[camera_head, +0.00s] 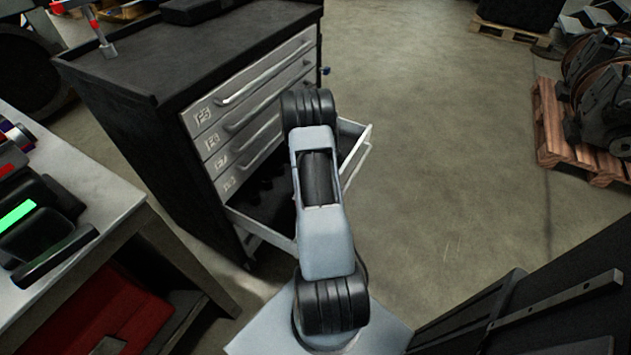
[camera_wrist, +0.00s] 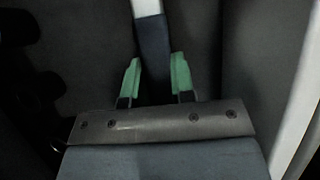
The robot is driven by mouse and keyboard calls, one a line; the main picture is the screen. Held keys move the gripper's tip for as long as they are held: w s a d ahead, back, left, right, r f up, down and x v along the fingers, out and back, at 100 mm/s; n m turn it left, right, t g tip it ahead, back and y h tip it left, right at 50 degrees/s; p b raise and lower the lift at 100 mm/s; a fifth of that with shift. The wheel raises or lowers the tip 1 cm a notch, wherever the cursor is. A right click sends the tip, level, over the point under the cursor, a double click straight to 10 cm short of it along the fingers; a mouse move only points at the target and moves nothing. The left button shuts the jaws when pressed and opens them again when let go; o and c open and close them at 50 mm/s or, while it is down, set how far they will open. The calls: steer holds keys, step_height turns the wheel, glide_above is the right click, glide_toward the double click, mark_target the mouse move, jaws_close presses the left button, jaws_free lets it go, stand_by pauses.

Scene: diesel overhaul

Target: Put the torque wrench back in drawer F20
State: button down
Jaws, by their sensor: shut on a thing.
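My gripper (camera_wrist: 156,82) shows in the wrist view with its green fingertips on either side of a dark blue handle. The handle belongs to the torque wrench (camera_wrist: 153,48), whose pale metal shaft runs up out of the picture. The wrench lies over a dark grey surface, apparently the drawer floor; I cannot tell whether it touches. An open drawer (camera_head: 356,150) juts from the lower part of the cabinet in the head view. A pale drawer wall (camera_wrist: 302,105) shows at the right in the wrist view. My arm hides much of the drawer, the gripper and the wrench in the head view.
The cabinet (camera_head: 130,70) has several shut drawers (camera_head: 255,95) above the open one. Black shapes (camera_wrist: 30,85) lie at the left in the wrist view. A workbench (camera_head: 100,195) stands at the left. Pallets (camera_head: 560,130) stand at the right. The floor between is clear.

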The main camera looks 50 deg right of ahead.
steer(key=c, duration=1.3)
jaws_free()
steer(key=o, duration=0.4)
